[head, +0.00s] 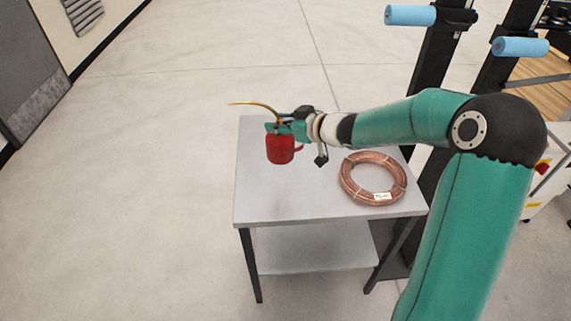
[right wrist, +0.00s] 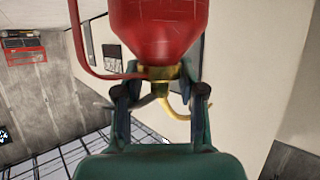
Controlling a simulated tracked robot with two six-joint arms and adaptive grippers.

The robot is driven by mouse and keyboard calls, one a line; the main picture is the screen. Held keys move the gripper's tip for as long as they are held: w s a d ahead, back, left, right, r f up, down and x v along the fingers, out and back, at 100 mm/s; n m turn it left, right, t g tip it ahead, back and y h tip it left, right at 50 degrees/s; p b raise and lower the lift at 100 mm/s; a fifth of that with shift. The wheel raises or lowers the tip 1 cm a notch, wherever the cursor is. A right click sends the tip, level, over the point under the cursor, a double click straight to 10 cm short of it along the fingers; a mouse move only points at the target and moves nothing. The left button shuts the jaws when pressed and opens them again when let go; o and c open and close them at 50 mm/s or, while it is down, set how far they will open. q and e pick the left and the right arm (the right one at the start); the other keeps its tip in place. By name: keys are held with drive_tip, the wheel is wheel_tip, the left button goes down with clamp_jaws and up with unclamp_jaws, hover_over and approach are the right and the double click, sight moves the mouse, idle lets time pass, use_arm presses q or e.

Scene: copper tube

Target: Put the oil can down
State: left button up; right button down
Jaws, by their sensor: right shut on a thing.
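The red oil can (head: 280,149) with a thin brass spout is at the left part of the small grey table (head: 290,204) in the head view. My right gripper (head: 279,127) is shut on the can at its neck, below the spout. In the right wrist view the can's red body (right wrist: 160,30) and its brass neck show between the fingers (right wrist: 158,92). The can looks roughly upright in the head view. I cannot tell whether its base touches the tabletop or is a little above it. My left gripper is in neither view.
A coil of copper tube (head: 373,179) with a white tag lies on the right side of the table. The front left of the tabletop is bare. Dark posts with blue padded bars (head: 411,15) stand behind and to the right. Open floor lies to the left.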

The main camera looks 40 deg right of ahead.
sight(280, 148)
wheel_tip(280, 148, down, 9)
drive_tip(key=shift+w+r+b, duration=0.1)
drive_tip(key=shift+r+b, duration=0.1)
drive_tip(key=shift+b, duration=0.5)
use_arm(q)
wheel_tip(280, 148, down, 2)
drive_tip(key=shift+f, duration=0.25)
use_arm(e)
wheel_tip(280, 148, down, 6)
drive_tip(key=shift+r, duration=0.25)
drive_tip(key=shift+f+b, duration=0.2)
drive_tip(key=shift+b, duration=0.1)
drive_tip(key=c, duration=0.7)
unclamp_jaws()
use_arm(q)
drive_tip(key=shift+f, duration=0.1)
use_arm(e)
drive_tip(key=shift+r, duration=0.1)
drive_tip(key=shift+r, duration=0.1)
